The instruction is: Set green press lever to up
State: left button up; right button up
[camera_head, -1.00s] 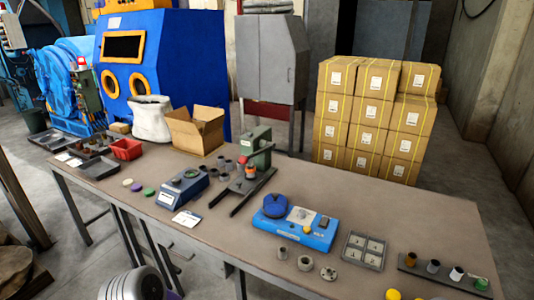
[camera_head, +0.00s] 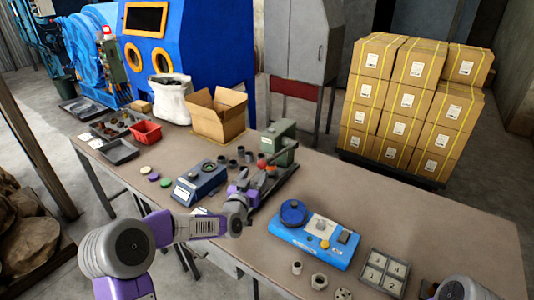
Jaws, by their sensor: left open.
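The green press (camera_head: 281,143) stands on the workbench near its back edge, on a dark base that runs toward the front. Its lever (camera_head: 284,150) slants at the side of the green body; its exact angle is hard to tell. A red knob (camera_head: 262,163) shows just left of the press. My left gripper (camera_head: 250,172) is open, close in front and to the left of the knob. I cannot tell whether it touches the knob or lever. My left arm hides part of the press base. My right gripper is not in view.
A blue-grey instrument (camera_head: 200,183) stands left of my gripper, with several small dark cups (camera_head: 232,163) behind. A blue device (camera_head: 315,235) lies to the right, beside a tray of square parts (camera_head: 384,271). An open cardboard box (camera_head: 216,115) stands at the back.

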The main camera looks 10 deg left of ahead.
aim_at(260, 167)
pick_arm(q)
jog(key=shift+w+d, duration=0.15)
jog(key=shift+w, duration=0.95)
jog(key=shift+w+d, duration=0.2)
jog(key=shift+w, duration=2.5)
grip_shut()
